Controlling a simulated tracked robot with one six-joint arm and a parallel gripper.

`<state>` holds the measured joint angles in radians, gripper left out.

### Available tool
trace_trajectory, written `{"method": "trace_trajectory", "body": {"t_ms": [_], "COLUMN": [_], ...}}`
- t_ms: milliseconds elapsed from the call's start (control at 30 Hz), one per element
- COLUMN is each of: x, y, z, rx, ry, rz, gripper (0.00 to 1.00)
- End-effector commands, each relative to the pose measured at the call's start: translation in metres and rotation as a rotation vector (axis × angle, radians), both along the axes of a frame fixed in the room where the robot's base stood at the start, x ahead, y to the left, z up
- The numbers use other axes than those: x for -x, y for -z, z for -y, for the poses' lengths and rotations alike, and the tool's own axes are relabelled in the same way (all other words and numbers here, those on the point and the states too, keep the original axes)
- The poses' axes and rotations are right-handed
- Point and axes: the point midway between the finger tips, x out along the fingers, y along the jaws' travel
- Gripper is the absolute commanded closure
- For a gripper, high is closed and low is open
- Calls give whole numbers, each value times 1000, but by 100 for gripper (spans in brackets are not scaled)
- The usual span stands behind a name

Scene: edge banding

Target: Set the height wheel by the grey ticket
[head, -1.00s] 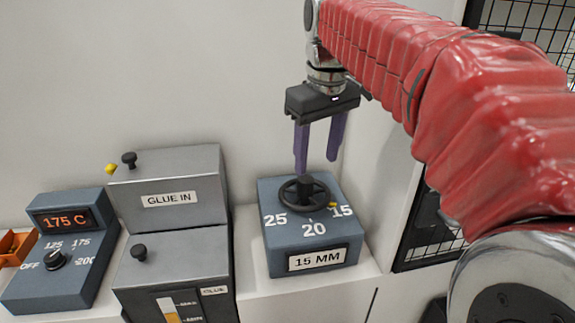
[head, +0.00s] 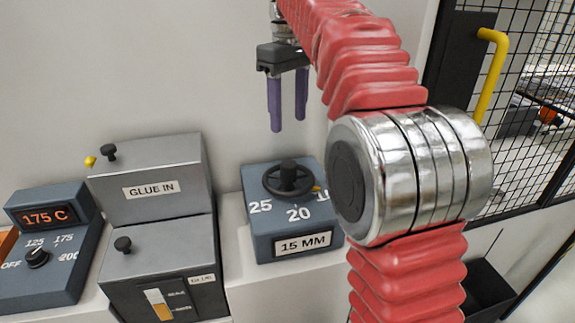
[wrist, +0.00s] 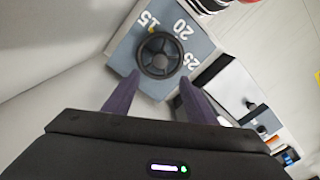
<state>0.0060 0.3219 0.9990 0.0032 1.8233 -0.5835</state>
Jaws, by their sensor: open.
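The height wheel (head: 289,178) is a black handwheel on top of a blue-grey box (head: 252,225) marked 25, 20 and 15. A small yellow pointer (head: 316,189) shows at the wheel's right, by the 15. The box's front label (head: 303,243) reads 15 MM. My gripper (head: 288,128) is open and empty, raised above the wheel and apart from it. In the wrist view the wheel (wrist: 158,55) lies ahead, between and beyond the purple fingers (wrist: 150,97), with the yellow mark by 15. No grey ticket can be made out in the frames.
Left of the wheel box stands a grey glue unit (head: 152,187) labelled GLUE IN, with black knobs. Farther left is a temperature box (head: 50,217) showing 175 C. A black mesh guard with a yellow handle (head: 490,72) stands at the right.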

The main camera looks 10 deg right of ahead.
Motion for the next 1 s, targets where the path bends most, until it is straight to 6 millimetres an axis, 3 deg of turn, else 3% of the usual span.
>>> {"method": "trace_trajectory", "body": {"t_ms": [367,1000], "x": [1,1], "y": [19,99], "z": [0,-1], "rx": [0,0], "ry": [0,0], "rz": [-1,-2], "gripper": [49,49]}}
